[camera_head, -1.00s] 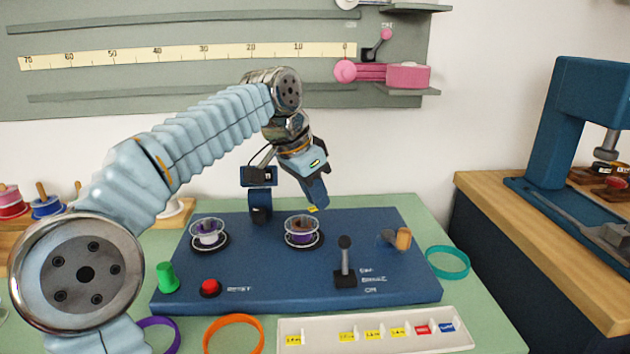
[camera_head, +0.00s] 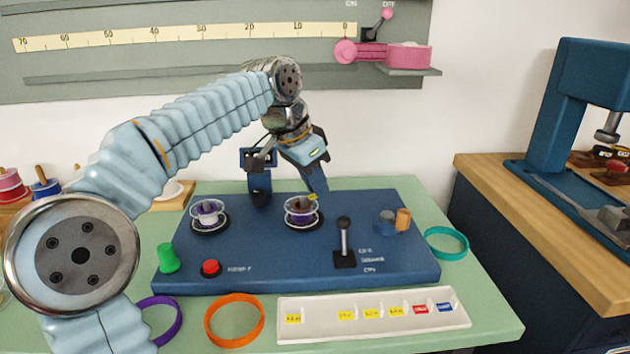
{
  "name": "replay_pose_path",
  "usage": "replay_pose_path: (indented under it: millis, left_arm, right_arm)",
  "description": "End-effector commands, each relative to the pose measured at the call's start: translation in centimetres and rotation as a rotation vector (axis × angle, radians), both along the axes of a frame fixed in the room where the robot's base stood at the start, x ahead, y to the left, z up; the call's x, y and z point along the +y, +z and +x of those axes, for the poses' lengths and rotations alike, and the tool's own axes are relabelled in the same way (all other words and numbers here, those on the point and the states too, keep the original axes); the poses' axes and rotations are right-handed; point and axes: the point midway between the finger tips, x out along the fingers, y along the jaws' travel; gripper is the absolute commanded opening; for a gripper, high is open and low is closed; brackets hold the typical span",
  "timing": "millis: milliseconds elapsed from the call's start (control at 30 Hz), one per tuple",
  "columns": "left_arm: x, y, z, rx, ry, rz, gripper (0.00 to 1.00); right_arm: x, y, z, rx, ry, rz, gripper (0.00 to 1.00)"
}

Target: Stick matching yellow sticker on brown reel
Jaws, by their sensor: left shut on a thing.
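My left gripper (camera_head: 315,194) reaches in from the upper left and points down. It is shut on a small yellow sticker (camera_head: 312,197), which shows at its fingertips beside the upper rim of the middle reel. The middle reel (camera_head: 301,214) stands on the blue machine, with clear flanges, a brown upper part and purple below. I cannot tell whether the sticker touches it. A second reel (camera_head: 208,213), purple and white, stands to its left. A white tray (camera_head: 300,338) in front holds several yellow stickers (camera_head: 345,314), a red one and a blue one. My right gripper is out of view.
The blue machine (camera_head: 270,272) carries a lever (camera_head: 344,240), a red button (camera_head: 210,267) and a green knob (camera_head: 168,258). Orange (camera_head: 234,342), purple (camera_head: 178,322) and teal (camera_head: 427,236) rings lie around it.

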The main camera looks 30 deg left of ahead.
Motion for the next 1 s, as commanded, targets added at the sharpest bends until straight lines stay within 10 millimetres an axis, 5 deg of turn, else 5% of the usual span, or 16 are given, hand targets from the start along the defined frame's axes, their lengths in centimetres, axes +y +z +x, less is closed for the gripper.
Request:
replay_pose_path:
  millis: [1000]
  left_arm:
    - [-0.01, -0.82, -0.01, 0.000, 0.000, 0.000, 0.00]
  right_arm:
    - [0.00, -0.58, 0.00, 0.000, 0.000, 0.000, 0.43]
